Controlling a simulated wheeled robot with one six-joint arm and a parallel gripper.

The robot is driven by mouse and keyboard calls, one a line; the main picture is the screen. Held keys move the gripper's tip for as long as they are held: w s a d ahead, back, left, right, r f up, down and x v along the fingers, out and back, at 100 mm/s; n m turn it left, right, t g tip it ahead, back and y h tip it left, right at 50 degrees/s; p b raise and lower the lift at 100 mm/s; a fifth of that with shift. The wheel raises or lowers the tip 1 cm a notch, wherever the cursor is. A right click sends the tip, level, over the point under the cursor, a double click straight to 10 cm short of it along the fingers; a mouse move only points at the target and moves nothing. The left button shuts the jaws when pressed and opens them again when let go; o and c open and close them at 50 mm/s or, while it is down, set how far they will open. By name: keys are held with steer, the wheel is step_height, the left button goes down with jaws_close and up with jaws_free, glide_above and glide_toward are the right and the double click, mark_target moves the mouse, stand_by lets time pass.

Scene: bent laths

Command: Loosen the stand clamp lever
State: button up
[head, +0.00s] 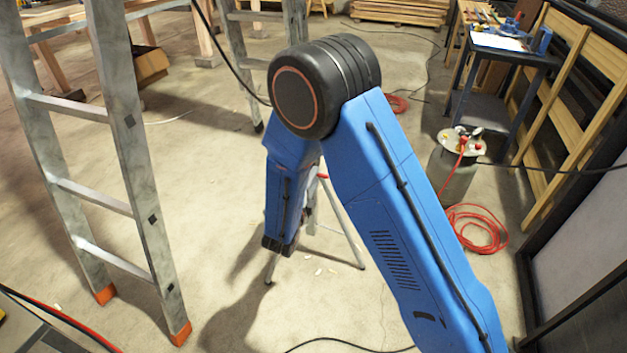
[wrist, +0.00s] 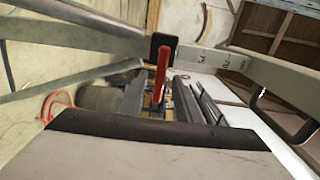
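In the wrist view a red lever (wrist: 162,72) stands out from a black clamp block (wrist: 161,46) on a grey metal stand. My gripper (wrist: 159,82) is open, with one grey finger on each side of the lever as seen from the wrist. I cannot tell whether either finger touches it or how deep the lever sits between them. In the head view the stand's thin legs (head: 345,240) show behind my blue arm, with a small red part (head: 322,176) near their top. My gripper and most of the stand are hidden there.
A stepladder (head: 140,190) stands at the left. A tank (head: 453,170) and a coiled red hose (head: 478,229) lie to the right, before a blue-framed cart (head: 509,55). Wooden slats lean on the right wall. Grey bars (wrist: 85,28) cross the wrist view close by. Floor around the stand is mostly clear.

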steer(key=v, duration=1.7)
steer(key=shift+s, duration=0.2)
steer(key=shift+a, duration=0.1)
